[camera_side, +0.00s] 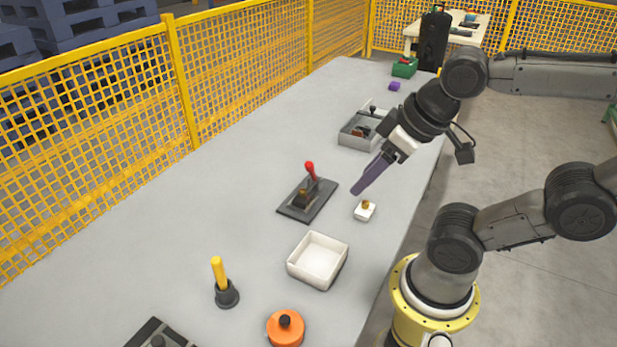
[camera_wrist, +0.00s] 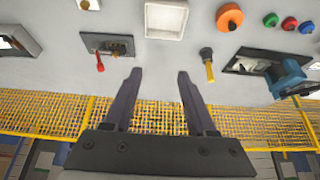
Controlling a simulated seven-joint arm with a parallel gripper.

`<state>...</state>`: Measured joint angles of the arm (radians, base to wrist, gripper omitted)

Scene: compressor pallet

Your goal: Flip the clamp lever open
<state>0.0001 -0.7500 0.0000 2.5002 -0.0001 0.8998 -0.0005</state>
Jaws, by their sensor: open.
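The clamp (camera_side: 302,198) is a dark metal mechanism on a flat dark plate near the middle of the table. Its lever has a red grip (camera_side: 310,171) that stands up, leaning slightly, in the side view. In the wrist view the clamp plate (camera_wrist: 118,46) is at upper left, with the red grip (camera_wrist: 100,63) pointing down the picture. My gripper (camera_side: 355,191) is above the table, to the right of the clamp in the side view, and apart from the lever. In the wrist view my gripper (camera_wrist: 158,74) has its two fingers spread with nothing between them.
A small white block with a brass knob (camera_side: 365,211) lies right of the clamp. A white tray (camera_side: 318,261), a yellow-handled post (camera_side: 219,275) and an orange disc (camera_side: 286,328) stand nearer. A grey bin (camera_side: 358,136) is behind. Yellow mesh fence (camera_side: 90,130) lines the far side.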

